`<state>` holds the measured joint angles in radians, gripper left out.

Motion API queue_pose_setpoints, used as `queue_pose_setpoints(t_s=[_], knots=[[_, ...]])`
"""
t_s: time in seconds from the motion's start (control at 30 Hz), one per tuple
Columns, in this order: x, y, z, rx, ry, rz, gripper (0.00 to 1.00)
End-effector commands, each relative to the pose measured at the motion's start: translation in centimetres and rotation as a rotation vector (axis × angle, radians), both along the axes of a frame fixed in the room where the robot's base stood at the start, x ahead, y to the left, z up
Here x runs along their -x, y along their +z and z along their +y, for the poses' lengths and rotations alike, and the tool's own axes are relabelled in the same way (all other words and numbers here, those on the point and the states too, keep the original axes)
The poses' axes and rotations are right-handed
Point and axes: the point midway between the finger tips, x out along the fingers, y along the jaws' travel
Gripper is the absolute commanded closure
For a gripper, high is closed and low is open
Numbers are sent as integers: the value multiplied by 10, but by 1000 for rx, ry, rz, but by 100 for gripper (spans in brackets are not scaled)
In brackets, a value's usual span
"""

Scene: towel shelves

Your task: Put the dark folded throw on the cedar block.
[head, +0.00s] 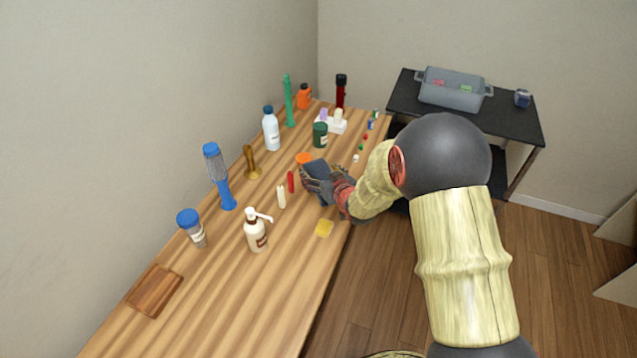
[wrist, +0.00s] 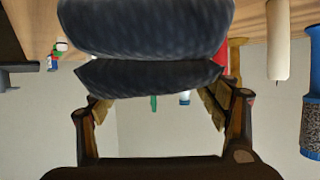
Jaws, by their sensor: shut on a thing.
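The dark folded throw (head: 317,176) is a thick navy, folded bundle. My gripper (head: 330,178) is shut on it over the table's right side; the height above the top is hard to tell. In the wrist view the throw (wrist: 145,78) fills the space between the two fingers of my gripper (wrist: 160,108), its folded layers facing the camera. The cedar block, a flat reddish-brown wooden slab (head: 153,290), lies at the table's near left. Its top is bare, and it is well away from my gripper.
The wooden table (head: 285,290) holds a white pump bottle (head: 256,232), a blue hourglass-like item (head: 219,178), a blue-capped jar (head: 192,228) and a yellow sponge-like piece (head: 324,228). A red item (head: 291,182) and a pale one (head: 281,197) stand near the throw. The near middle is clear.

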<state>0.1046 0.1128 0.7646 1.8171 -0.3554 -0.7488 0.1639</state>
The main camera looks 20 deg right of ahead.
Motion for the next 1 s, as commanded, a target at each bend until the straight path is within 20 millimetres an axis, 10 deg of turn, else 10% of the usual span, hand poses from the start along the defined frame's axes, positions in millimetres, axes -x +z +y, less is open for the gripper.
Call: queue_pose_setpoints(t_s=[0.27,0.67,0.7,1.0], knots=[[-5,-38,4,1,0,1,60],[-5,-41,4,1,0,-1,60],[-4,-41,4,1,0,1,23],[-4,-41,4,1,1,1,7]])
